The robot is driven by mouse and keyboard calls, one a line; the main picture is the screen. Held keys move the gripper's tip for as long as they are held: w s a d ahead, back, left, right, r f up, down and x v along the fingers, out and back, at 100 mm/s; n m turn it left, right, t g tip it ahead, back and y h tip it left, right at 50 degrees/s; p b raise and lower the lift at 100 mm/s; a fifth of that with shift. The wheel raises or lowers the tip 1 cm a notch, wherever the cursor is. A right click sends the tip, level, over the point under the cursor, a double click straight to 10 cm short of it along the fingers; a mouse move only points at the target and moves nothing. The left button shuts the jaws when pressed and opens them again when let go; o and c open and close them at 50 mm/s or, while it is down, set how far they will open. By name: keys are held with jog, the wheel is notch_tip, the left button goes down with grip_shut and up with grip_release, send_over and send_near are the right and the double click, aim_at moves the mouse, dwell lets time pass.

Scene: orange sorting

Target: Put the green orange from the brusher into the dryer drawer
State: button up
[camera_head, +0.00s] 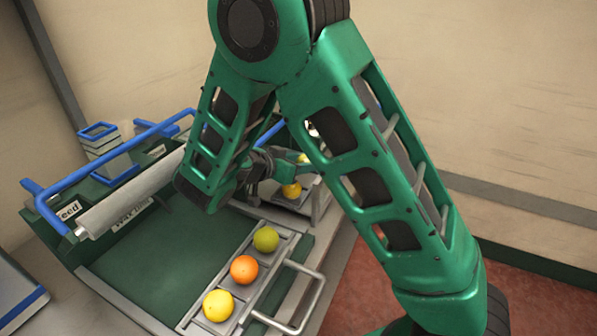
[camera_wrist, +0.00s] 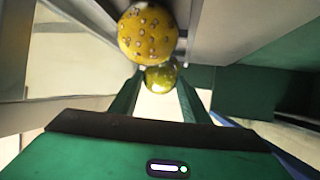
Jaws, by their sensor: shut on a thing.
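My gripper (camera_head: 268,168) is at the back, partly hidden by my arm in the head view. In the wrist view my gripper (camera_wrist: 160,95) is shut on an olive-green orange (camera_wrist: 160,78), held between its fingertips. A spotted yellow orange (camera_wrist: 146,33) is just beyond it, overlapping it in view. In the head view a yellow orange (camera_head: 291,190) is in a grey rack (camera_head: 312,207) beside my gripper. A handled grey drawer tray (camera_head: 284,250) in front carries a green orange (camera_head: 265,239), a deeper orange one (camera_head: 243,269) and a yellow one (camera_head: 218,305) in a row.
A green machine (camera_head: 150,255) with a grey roller (camera_head: 130,197) and blue rails (camera_head: 100,167) fills the left. The drawer's handle (camera_head: 305,300) sticks out to the right. Red floor (camera_head: 380,290) lies right of it. Pale walls stand behind.

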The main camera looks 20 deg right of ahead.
jog(key=shift+f, duration=1.45)
jog(key=o, duration=1.1)
jog(key=v, duration=1.2)
